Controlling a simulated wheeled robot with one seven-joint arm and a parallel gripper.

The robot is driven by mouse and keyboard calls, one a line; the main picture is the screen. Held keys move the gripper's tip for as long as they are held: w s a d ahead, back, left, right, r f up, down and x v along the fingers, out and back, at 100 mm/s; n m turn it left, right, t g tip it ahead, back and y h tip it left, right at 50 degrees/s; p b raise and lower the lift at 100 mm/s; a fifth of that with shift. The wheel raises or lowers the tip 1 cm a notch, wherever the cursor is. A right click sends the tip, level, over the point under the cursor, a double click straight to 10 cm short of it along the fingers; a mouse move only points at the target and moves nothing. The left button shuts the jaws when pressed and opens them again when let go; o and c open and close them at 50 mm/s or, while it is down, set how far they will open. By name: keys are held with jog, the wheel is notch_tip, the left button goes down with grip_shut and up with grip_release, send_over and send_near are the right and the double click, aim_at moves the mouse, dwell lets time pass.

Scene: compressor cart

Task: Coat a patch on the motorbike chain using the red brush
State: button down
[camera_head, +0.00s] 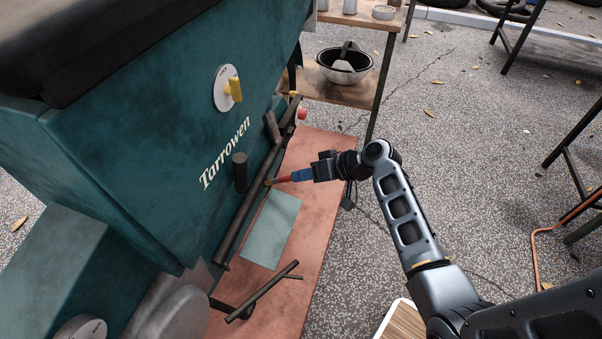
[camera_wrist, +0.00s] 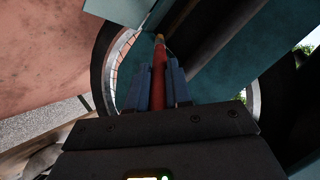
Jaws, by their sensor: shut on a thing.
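My gripper (camera_head: 303,175) is shut on the red brush (camera_head: 283,179), whose handle sits between the blue fingers. The brush points left, away from the fingers, towards the teal machine. Its tip lies at or just in front of a long dark bar (camera_head: 240,222) along the machine's lower side; I cannot tell whether they touch. In the wrist view the red brush (camera_wrist: 170,75) runs up from between the jaws (camera_wrist: 161,88) to a yellowish-brown tip against a teal surface. I cannot make out chain links in either view, so I cannot tell which part is the motorbike chain.
The teal machine (camera_head: 150,150) fills the left, with a yellow knob (camera_head: 234,89) and an upright dark cylinder (camera_head: 240,172). A reddish mat (camera_head: 310,205) below bears a pale green sheet (camera_head: 270,229) and dark rods (camera_head: 262,291). A shelf with a bowl (camera_head: 345,65) stands behind.

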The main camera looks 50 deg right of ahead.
jog(key=shift+s+d+p, duration=0.1)
jog(key=shift+s+d, duration=0.15)
jog(key=shift+s, duration=0.55)
jog(key=shift+s+d+p, duration=0.15)
jog(key=shift+s+d, duration=0.15)
jog(key=shift+s, duration=0.45)
jog(key=shift+s+d+p, duration=0.1)
jog(key=shift+s+d, duration=0.15)
jog(key=shift+s, duration=0.55)
jog(key=s, duration=0.1)
jog(key=s+d, duration=0.1)
jog(key=shift+s, duration=0.4)
jog(key=shift+w, duration=0.1)
jog(key=shift+w+a, duration=0.4)
jog(key=shift+w, duration=0.7)
jog(key=shift+w+a, duration=0.45)
jog(key=shift+w, duration=0.7)
jog(key=shift+w+a, duration=0.4)
jog(key=shift+w, duration=0.7)
jog(key=shift+w+a, duration=0.25)
jog(key=shift+w, duration=0.5)
jog(key=shift+a, duration=0.1)
